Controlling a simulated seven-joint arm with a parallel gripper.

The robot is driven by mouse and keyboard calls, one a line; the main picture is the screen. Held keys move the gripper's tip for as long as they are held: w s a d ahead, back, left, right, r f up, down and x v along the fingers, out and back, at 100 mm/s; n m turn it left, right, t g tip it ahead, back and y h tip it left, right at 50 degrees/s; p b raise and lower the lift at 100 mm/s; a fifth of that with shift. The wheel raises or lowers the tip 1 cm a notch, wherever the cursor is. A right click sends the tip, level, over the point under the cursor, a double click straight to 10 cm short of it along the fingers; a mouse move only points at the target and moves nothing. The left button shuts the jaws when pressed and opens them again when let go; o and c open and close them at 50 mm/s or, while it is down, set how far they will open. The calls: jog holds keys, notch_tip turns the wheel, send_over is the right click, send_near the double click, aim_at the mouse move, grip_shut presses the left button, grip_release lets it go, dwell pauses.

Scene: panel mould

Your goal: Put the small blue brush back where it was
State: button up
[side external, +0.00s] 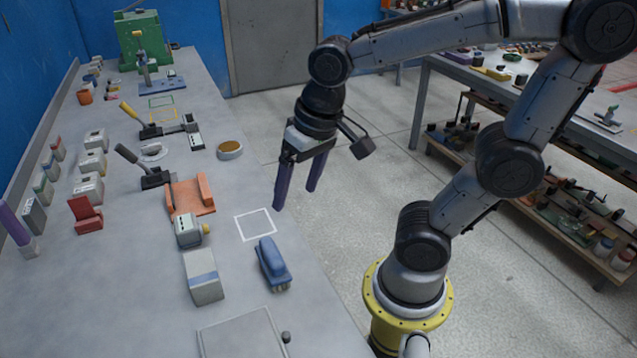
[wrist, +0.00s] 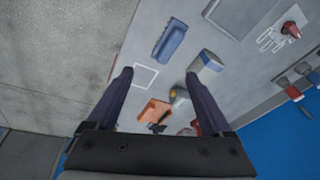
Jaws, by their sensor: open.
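The small blue brush (side external: 272,263) lies on the grey bench near its front edge, just below a white square outline (side external: 255,225) in the side external view. The outline is empty, and the brush lies outside it. In the wrist view the brush (wrist: 170,40) is at the top middle, with the white outline (wrist: 145,77) below it. My gripper (side external: 294,197) is open and empty, raised above the bench's front edge near the outline. Its two dark purple fingers also show in the wrist view (wrist: 160,93). Nothing is between them.
A flat panel with a dark knob (side external: 240,335) lies nearer the camera.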

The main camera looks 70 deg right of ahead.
jog(key=s+n+t, duration=0.1)
jog(key=s+d+r+n, duration=0.1)
jog(key=s+n, duration=0.1)
jog(key=s+n+t, duration=0.1)
jog(key=s, duration=0.1)
jog(key=shift+d+r+t, duration=0.25)
jog(key=shift+t, duration=0.05)
